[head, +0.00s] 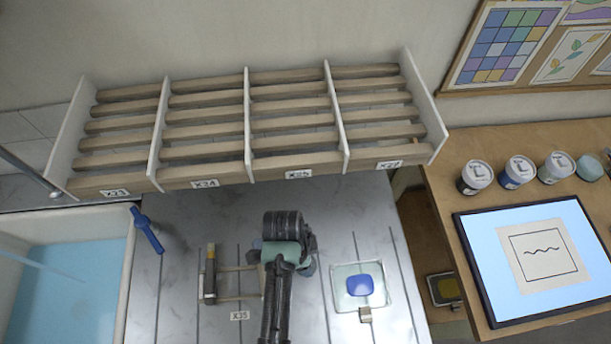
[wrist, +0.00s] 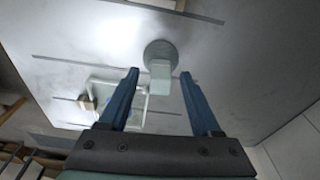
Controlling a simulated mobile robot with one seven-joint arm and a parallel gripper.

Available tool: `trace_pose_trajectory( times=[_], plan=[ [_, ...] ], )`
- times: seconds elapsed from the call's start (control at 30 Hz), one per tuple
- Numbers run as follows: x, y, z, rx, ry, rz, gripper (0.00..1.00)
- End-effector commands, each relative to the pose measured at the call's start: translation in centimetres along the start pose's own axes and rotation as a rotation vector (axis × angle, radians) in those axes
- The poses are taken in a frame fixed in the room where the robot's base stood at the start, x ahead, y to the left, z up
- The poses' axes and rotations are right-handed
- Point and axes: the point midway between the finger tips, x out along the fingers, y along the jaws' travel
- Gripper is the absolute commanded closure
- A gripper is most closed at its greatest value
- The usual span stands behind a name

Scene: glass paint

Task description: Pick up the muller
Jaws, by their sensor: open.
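The muller (wrist: 159,68) shows in the wrist view as a pale, greenish glass piece with a round base and a blocky handle towards me. It stands on the grey marble-like worktop (head: 180,290). My gripper (wrist: 160,73) is open, with its two blue fingers on either side of the handle in the picture. The fingers hold nothing, and I cannot tell how far their tips are from the handle. In the head view my arm covers the middle of the worktop, and I cannot make out the muller clearly there.
A glass slab (head: 343,301) with blue paint (head: 360,285) lies right of my arm. A small rack (head: 232,298) labelled X35 is on the left. A water-filled basin (head: 130,260) is far left, slatted shelves (head: 247,130) behind. A side table (head: 450,160) holds jars and a lightbox.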

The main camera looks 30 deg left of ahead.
Motion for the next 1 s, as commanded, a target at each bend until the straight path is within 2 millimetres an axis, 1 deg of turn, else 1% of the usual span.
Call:
trace_pose_trajectory(
  times=[0.03,0.17,0.43,0.57,0.6,0.67,0.7,0.8,1.0],
  plan=[
    [0.6,0.1,0.0,0.0,0.0,0.002,0.35],
    [1.5,0.1,0.0,0.0,0.0,0.001,0.35],
    [1.7,0.0,0.0,0.0,0.001,-0.001,0.35],
    [1.7,0.0,0.0,-0.001,0.001,0.0,0.58],
    [1.7,0.0,0.0,-0.001,0.0,0.0,0.66],
    [1.7,0.0,0.0,-0.001,0.0,0.0,0.76],
    [1.7,0.0,0.0,-0.001,0.0,0.0,0.84],
    [1.7,0.0,0.0,-0.001,0.0,0.0,1.0],
    [1.7,0.0,0.0,-0.001,0.001,-0.001,1.0]
  ],
)
